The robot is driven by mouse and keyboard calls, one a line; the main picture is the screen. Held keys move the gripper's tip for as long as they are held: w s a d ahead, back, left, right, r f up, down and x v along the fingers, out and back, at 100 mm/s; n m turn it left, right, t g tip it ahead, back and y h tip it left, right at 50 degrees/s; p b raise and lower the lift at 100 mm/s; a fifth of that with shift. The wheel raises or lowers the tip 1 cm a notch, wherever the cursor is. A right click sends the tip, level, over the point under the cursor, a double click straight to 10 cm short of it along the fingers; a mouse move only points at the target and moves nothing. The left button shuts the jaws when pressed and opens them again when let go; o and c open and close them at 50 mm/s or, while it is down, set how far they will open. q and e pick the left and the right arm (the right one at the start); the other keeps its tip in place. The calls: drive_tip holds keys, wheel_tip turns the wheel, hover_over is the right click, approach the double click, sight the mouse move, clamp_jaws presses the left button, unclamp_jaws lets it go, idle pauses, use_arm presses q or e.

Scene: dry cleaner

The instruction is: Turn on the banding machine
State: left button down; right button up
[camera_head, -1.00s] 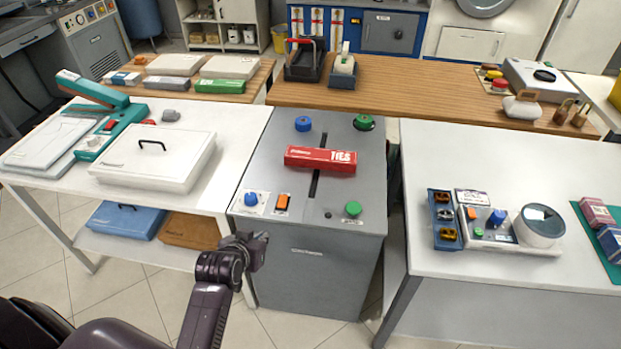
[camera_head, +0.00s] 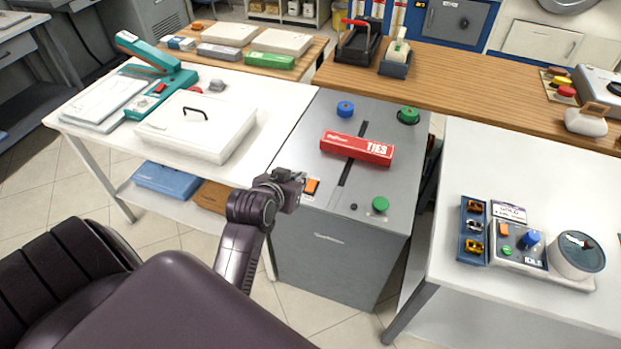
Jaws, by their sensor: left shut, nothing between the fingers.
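A grey floor-standing machine (camera_head: 345,262), which I take for the banding machine, stands in the middle with a long dark slot in its top. An orange rocker switch (camera_head: 312,186) and a green button (camera_head: 380,204) sit along its front edge. A blue knob (camera_head: 345,109) and a green knob (camera_head: 408,116) are at the back. My left gripper (camera_head: 297,186) is shut and empty at the machine's front left corner, just left of the orange switch. It hides the front blue knob; whether it touches anything is unclear. My right gripper is out of view.
A white table on the left holds a white case (camera_head: 196,126) and a teal press (camera_head: 157,85). A wooden counter (camera_head: 470,78) runs behind.

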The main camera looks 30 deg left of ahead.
use_arm(q)
hover_over(311, 185)
drive_tip(key=f, duration=0.3)
drive_tip(key=s+f+p, duration=0.1)
drive_tip(key=f, duration=0.1)
drive_tip(key=shift+w+f, duration=0.2)
drive_tip(key=shift+f, duration=0.95)
drive_tip(key=shift+w+f, duration=0.1)
drive_tip(key=shift+f, duration=0.65)
drive_tip(key=shift+a+r+p, duration=0.1)
drive_tip(key=shift+p, duration=0.2)
drive_tip(key=shift+w+g+p, duration=0.2)
drive_tip(key=shift+g+p, duration=0.2)
drive_tip(key=shift+p, duration=0.55)
drive_tip(key=shift+f, duration=0.4)
drive_tip(key=shift+s, duration=0.1)
